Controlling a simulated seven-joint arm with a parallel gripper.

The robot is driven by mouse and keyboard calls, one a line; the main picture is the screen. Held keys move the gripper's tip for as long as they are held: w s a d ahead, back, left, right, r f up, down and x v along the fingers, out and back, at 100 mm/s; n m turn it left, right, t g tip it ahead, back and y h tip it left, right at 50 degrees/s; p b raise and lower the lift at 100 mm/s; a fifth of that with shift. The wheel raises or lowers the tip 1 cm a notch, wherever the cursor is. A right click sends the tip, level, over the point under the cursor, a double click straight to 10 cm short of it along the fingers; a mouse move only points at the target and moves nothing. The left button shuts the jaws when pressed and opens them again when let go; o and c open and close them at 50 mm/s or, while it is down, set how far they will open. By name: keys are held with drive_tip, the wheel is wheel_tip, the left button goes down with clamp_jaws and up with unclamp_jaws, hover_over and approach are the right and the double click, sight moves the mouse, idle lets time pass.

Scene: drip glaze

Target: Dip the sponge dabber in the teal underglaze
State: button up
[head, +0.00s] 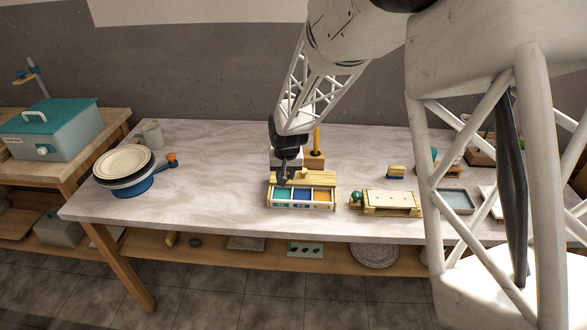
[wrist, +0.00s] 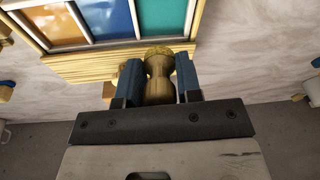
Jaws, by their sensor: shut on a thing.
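My gripper (head: 284,179) is shut on the wooden handle of the sponge dabber (wrist: 159,78). In the wrist view the gripper's two blue fingers (wrist: 159,82) stand on either side of the handle. A yellowish end of the dabber points away from the gripper, towards the wooden glaze box. The teal underglaze (wrist: 165,16) is in one end compartment of the box; in the head view it is the left compartment (head: 283,192). The gripper hangs over the back of that compartment. In the head view I cannot make out the dabber, and contact with the glaze cannot be told.
Beside the teal are blue (head: 302,194) and orange (head: 322,195) compartments. A wooden block with a yellow upright tool (head: 317,140) stands behind the box. A wooden stand with a pale slab (head: 389,200) is to the right. Plates on a blue turntable (head: 134,187) stand far left; table between is clear.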

drive_tip(key=shift+s+a+m, duration=0.4)
drive_tip(key=shift+a, duration=0.05)
idle(0.4)
drive_tip(key=shift+f, duration=3.1)
drive_tip(key=shift+s+d+r, duration=0.1)
drive_tip(key=shift+s+r, duration=0.05)
drive_tip(key=shift+r, duration=0.65)
drive_tip(key=shift+s+d+r, duration=0.1)
drive_tip(key=shift+s+r, duration=0.05)
drive_tip(key=shift+r, duration=0.6)
drive_tip(key=shift+a+r, duration=0.1)
drive_tip(key=shift+r, duration=0.05)
drive_tip(key=shift+r, duration=1.85)
